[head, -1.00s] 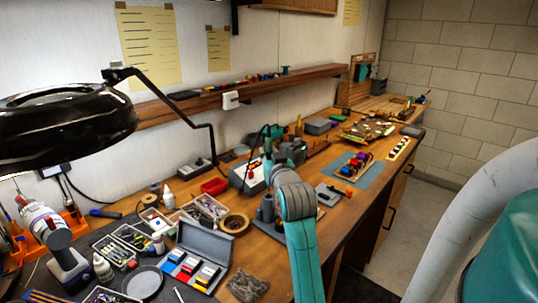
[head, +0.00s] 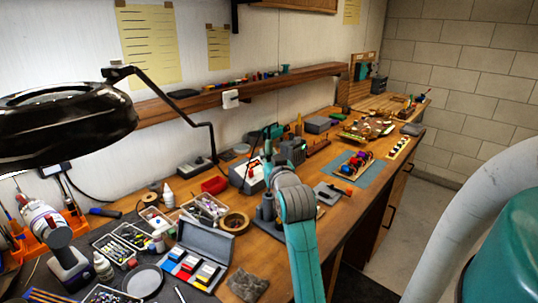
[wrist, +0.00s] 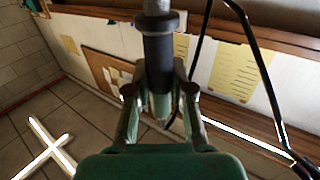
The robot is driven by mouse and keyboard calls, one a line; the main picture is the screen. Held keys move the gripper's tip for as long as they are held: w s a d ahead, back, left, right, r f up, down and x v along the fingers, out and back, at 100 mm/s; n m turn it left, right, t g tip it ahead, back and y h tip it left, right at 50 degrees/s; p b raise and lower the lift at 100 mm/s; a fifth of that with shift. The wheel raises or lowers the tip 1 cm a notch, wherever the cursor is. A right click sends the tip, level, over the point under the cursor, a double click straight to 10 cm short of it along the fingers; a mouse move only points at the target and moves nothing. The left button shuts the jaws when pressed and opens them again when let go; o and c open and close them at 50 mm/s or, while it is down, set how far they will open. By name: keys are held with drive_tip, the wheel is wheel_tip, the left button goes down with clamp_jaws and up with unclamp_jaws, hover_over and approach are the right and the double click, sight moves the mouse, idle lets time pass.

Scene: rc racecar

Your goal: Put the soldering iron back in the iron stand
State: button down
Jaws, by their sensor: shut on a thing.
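My gripper (wrist: 160,112) is shut on the soldering iron (wrist: 158,60) in the wrist view. The iron has a dark grip with a metal part above it, and a green end shows between the fingers. A black cable loops on the right. In the head view my gripper (head: 271,143) is small, above the middle of the bench and behind my teal arm. The iron is hard to make out there. Grey upright cylinders (head: 265,210) stand on the bench just left of my arm; I cannot tell whether they are the iron stand.
A grey box with a white and red front (head: 248,178) sits behind my arm. A red tray (head: 214,185), a tape roll (head: 235,223) and an open grey case (head: 205,242) lie to the left. A black magnifier lamp (head: 65,118) overhangs the left. A blue mat (head: 375,173) lies right.

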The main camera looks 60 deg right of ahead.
drive_tip(key=shift+f, duration=4.05)
drive_tip(key=c, duration=0.9)
unclamp_jaws()
drive_tip(key=shift+c, duration=0.2)
